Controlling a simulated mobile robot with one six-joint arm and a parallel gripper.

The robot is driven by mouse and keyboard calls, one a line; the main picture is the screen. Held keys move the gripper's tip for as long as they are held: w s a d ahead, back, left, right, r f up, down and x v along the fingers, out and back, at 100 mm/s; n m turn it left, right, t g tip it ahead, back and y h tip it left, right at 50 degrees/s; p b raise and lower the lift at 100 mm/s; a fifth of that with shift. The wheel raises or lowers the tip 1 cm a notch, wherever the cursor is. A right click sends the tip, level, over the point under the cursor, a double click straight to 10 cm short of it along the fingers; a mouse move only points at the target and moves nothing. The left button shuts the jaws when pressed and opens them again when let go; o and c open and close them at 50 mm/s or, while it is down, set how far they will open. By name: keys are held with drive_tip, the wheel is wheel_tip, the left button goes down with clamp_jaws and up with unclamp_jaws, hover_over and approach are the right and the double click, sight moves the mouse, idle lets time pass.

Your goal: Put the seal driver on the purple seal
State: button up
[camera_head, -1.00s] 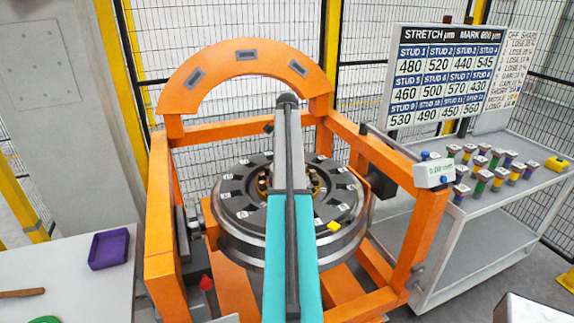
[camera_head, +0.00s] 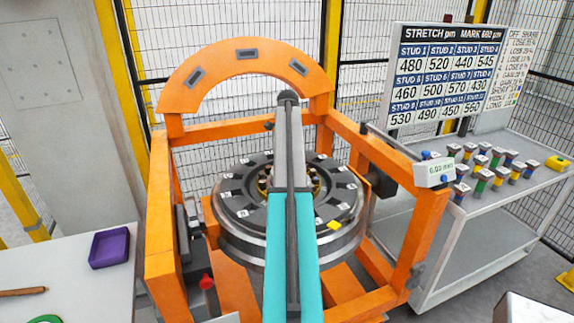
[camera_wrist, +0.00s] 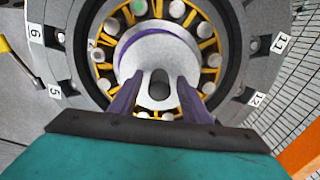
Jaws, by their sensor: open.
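In the wrist view, my gripper (camera_wrist: 160,77) is open, its two dark purple fingers spread apart over the hub of the wheel. A pale grey round piece (camera_wrist: 165,50), which looks like the seal driver, lies below and between the fingers, with a dark round end (camera_wrist: 159,86) in the gap. A thin purple arc, the purple seal (camera_wrist: 151,32), shows along its far edge. The near side is hidden by my gripper, so I cannot tell how fully the driver sits on the seal. In the head view, my teal arm covers the hub.
Yellow-caged rollers (camera_wrist: 102,55) surround the hub. The numbered wheel (camera_head: 238,225) lies in an orange gantry frame (camera_head: 160,220) with an arch behind. A purple tray (camera_head: 109,249) is on the left table; several coloured studs stand on the right cart (camera_head: 440,255).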

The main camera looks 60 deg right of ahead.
wheel_tip(320, 180, up, 12)
drive_tip(key=b, duration=0.3)
idle(0.3)
drive_tip(key=shift+w, duration=0.1)
idle(0.8)
